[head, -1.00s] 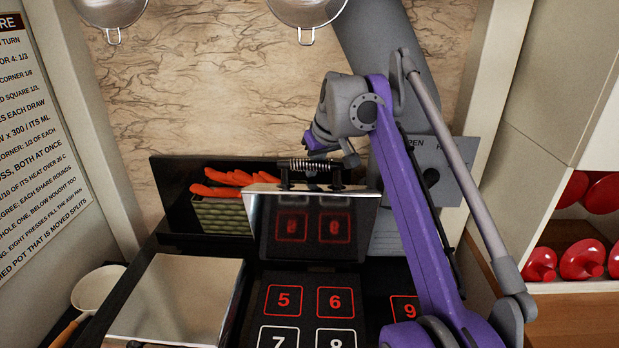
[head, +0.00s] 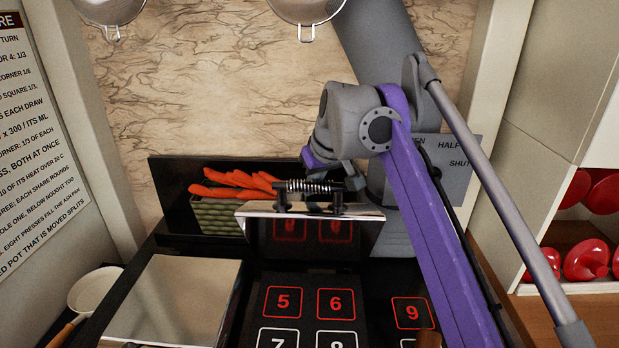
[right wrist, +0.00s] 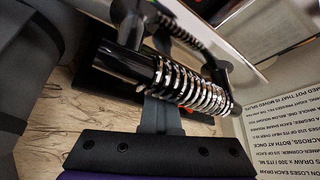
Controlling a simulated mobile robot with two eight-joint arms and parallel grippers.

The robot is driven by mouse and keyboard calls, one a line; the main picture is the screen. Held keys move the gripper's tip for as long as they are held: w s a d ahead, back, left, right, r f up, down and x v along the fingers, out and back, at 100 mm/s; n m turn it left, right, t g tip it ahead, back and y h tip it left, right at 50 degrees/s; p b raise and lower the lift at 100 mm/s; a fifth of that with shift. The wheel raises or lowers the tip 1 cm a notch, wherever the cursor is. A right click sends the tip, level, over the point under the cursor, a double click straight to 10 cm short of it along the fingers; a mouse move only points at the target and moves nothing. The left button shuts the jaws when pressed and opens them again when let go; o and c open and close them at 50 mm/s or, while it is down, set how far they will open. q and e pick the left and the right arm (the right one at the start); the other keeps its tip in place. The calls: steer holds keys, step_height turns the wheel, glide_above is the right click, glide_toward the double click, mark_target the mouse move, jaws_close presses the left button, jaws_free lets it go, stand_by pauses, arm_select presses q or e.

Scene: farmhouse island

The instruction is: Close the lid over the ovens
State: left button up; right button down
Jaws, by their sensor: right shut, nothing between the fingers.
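The raised lid (head: 353,212) is a shiny metal-edged panel, tilted forward over the black numbered surface (head: 310,278) in the head view. Its coiled-spring handle (head: 310,186) runs along the upper edge; the coil shows large in the right wrist view (right wrist: 195,86). My right gripper (head: 332,172) is behind and just above the handle, at the lid's back side. It is shut and holds nothing; it looks close against the handle, but contact is hard to tell. A second shiny lid (head: 178,295) lies flat at left. My left gripper is out of view.
A pale pan (head: 95,288) is at the left edge. A grey panel marked with settings (head: 455,178) stands behind my right arm.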

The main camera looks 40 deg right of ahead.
mark_target(309, 205)
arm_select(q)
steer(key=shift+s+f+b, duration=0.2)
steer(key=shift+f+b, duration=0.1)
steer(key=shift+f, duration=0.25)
arm_select(e)
steer(key=shift+s+a+f, duration=0.25)
steer(key=shift+s+a, duration=0.35)
steer(key=shift+s, duration=0.1)
steer(key=shift+s+a+f, duration=0.25)
steer(key=shift+s+a, duration=0.3)
steer(key=shift+s, duration=0.15)
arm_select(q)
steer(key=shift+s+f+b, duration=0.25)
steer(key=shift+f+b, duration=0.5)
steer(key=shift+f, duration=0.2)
arm_select(e)
steer(key=shift+s+a+f, duration=0.6)
steer(key=shift+s+a, duration=0.2)
steer(key=shift+s, duration=0.15)
steer(key=shift+s+a+f, duration=0.6)
steer(key=shift+s+a, duration=0.15)
steer(key=shift+s, duration=0.15)
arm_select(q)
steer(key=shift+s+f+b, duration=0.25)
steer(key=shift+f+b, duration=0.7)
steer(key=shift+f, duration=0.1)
arm_select(e)
steer(key=shift+s+a+f, duration=1.45)
steer(key=shift+s+f, duration=0.1)
steer(key=shift+s, duration=0.15)
